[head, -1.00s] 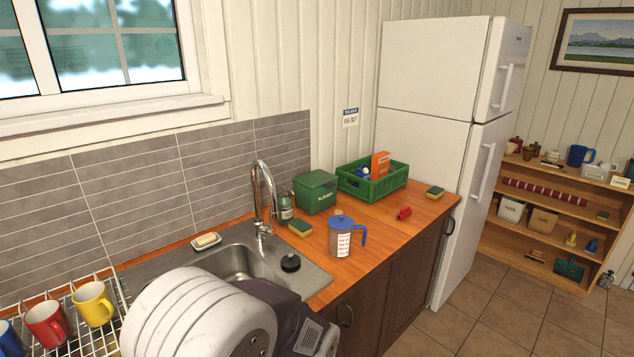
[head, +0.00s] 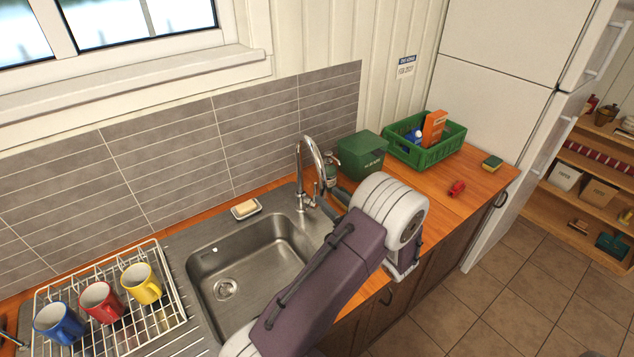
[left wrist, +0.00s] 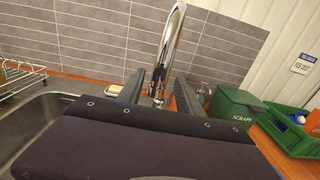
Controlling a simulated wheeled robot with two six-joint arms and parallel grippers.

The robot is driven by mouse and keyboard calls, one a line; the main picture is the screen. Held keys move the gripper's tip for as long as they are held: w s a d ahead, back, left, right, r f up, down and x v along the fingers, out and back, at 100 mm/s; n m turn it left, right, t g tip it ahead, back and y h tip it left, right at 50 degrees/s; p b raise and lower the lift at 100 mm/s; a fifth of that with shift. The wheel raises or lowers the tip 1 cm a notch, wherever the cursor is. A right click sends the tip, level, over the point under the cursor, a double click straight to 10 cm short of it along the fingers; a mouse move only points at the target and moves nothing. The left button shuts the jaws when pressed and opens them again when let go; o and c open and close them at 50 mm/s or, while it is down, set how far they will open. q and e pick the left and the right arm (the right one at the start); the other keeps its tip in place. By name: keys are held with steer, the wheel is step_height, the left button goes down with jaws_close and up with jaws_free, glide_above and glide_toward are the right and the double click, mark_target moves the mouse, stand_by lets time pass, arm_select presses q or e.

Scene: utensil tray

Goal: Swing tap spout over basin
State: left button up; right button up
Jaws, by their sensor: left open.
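The chrome tap (head: 300,178) stands upright behind the right part of the steel basin (head: 215,262). Its curved spout arches toward the right, with its end beside the basin's right end, not over the middle. My left gripper (head: 327,198) reaches the tap from the front right, partly hidden by my own arm. In the left wrist view the tap (left wrist: 168,45) rises between the two dark, spread fingers of the gripper (left wrist: 158,90). I cannot tell whether either finger touches it. My right gripper is not in view.
A soap dish (head: 245,209) sits behind the basin. A rack (head: 168,318) with several mugs stands left. A green bottle (head: 331,172), scraps bin (head: 362,155) and green crate (head: 440,152) stand right of the tap. My arm covers the counter's front right.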

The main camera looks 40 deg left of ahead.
arm_select(q)
steer(key=p+x, duration=0.1)
steer(key=x, duration=0.5)
steer(key=shift+a, duration=0.1)
jaws_close()
steer(key=shift+f, duration=0.1)
stand_by(1.0)
